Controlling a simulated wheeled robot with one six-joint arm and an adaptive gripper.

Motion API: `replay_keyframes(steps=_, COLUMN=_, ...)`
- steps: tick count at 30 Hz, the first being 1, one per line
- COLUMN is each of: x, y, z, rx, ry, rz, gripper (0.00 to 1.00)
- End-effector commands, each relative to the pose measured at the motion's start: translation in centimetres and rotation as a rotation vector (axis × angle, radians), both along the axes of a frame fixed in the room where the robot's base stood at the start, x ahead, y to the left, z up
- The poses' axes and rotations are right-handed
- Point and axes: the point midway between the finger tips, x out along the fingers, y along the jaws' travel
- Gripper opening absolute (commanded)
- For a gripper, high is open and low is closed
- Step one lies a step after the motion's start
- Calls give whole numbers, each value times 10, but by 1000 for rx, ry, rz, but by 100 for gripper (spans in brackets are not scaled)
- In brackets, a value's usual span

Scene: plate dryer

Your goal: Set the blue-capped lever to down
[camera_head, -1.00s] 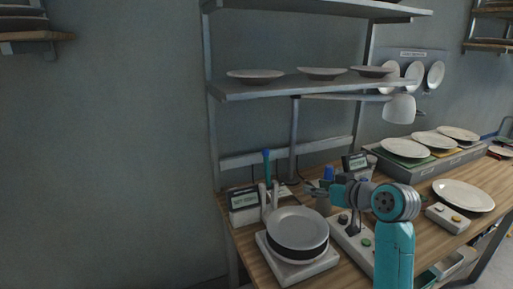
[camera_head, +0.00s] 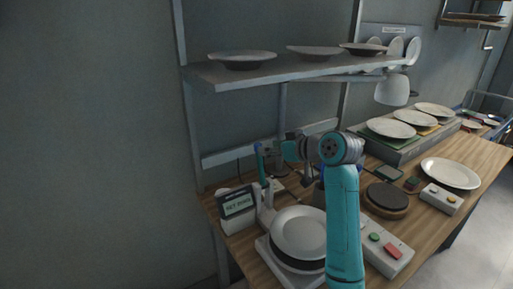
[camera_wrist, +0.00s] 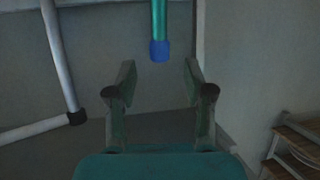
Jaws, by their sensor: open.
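The blue-capped lever (camera_head: 260,165) stands upright at the left of the bench, beside a small display box (camera_head: 238,203) that seems to read "SET DOWN". In the wrist view its blue cap (camera_wrist: 160,51) and teal shaft (camera_wrist: 159,18) appear centred, just past the fingertips. My gripper (camera_wrist: 159,78) is open and empty, with a finger on each side of the cap's line. I see no contact with the lever. In the head view my gripper (camera_head: 277,148) is small and dark, just right of the lever's top.
A grey bar with a black end (camera_wrist: 77,117) is at left in the wrist view. A white plate (camera_head: 300,232) sits on a scale-like base in front of the lever. A shelf with plates (camera_head: 300,68) hangs above. A button box (camera_head: 384,248) is at right.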

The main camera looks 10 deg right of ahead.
Motion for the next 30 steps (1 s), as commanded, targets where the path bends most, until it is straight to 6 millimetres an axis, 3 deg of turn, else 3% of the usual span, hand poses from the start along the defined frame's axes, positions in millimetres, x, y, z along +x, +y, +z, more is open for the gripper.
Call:
replay_keyframes(steps=6, x=32, y=18, z=-14, rx=0, ry=0, rz=2, gripper=52)
replay_keyframes(steps=12, x=49, y=26, z=-23, rx=0, ry=1, rz=0, gripper=52)
replay_keyframes(steps=24, x=55, y=29, z=-25, rx=-1, ry=-1, rz=-1, gripper=52)
replay_keyframes(steps=26, x=55, y=29, z=-25, rx=-1, ry=-1, rz=-1, gripper=40)
replay_keyframes(steps=30, x=55, y=29, z=-25, rx=-1, ry=-1, rz=-1, gripper=5)
